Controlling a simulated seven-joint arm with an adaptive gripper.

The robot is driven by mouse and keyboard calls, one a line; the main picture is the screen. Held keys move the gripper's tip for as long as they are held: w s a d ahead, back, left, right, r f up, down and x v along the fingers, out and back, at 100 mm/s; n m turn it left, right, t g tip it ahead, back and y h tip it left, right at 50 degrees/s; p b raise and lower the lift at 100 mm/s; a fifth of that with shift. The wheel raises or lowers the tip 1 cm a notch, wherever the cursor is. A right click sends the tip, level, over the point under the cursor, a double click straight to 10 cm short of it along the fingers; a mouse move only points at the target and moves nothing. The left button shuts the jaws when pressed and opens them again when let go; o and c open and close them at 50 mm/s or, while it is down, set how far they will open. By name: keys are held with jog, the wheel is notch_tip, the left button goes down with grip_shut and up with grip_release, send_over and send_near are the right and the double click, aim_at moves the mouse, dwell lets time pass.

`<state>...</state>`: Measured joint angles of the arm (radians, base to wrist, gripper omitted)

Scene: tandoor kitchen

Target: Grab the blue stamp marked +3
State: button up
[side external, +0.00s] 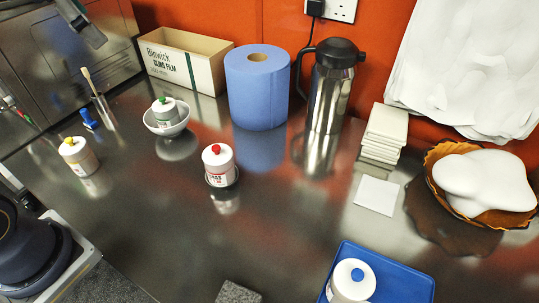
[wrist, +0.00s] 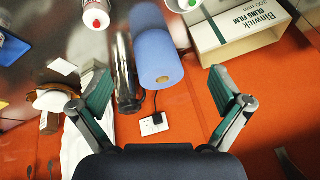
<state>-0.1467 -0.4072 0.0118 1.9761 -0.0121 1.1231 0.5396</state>
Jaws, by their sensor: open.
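A small blue stamp (side external: 88,118) stands on the steel counter at the left in the side external view, just left of a metal cup holding a brush. Its marking is too small to read. The stamp does not show in the wrist view. My gripper (wrist: 162,92) is open and empty in the wrist view, its two green-padded fingers spread wide. Its fingers face the orange wall, the blue roll and the flask, with nothing between them held. I cannot make out the fingers clearly in the side external view.
A yellow-knobbed pot (side external: 78,156) stands in front of the stamp. A white bowl (side external: 167,118) holds a green-knobbed pot. A red-knobbed pot (side external: 219,165), blue roll (side external: 257,88), flask (side external: 331,87) and cling film box (side external: 186,60) stand farther right. A blue tray (side external: 402,284) lies at front right.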

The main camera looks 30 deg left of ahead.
jog(key=s+d+f+n, duration=0.3)
jog(key=s+d+f, duration=0.1)
jog(key=s+f, duration=0.5)
jog(key=shift+d+f+n+h, duration=0.25)
jog(key=shift+f+n+h, duration=0.05)
jog(key=shift+f, duration=0.5)
jog(key=shift+w+r+n, duration=0.2)
jog(key=shift+n, duration=0.2)
jog(key=shift+c, duration=0.3)
jog(key=c, duration=0.8)
jog(key=shift+w+t, duration=0.1)
jog(key=shift+t, duration=0.2)
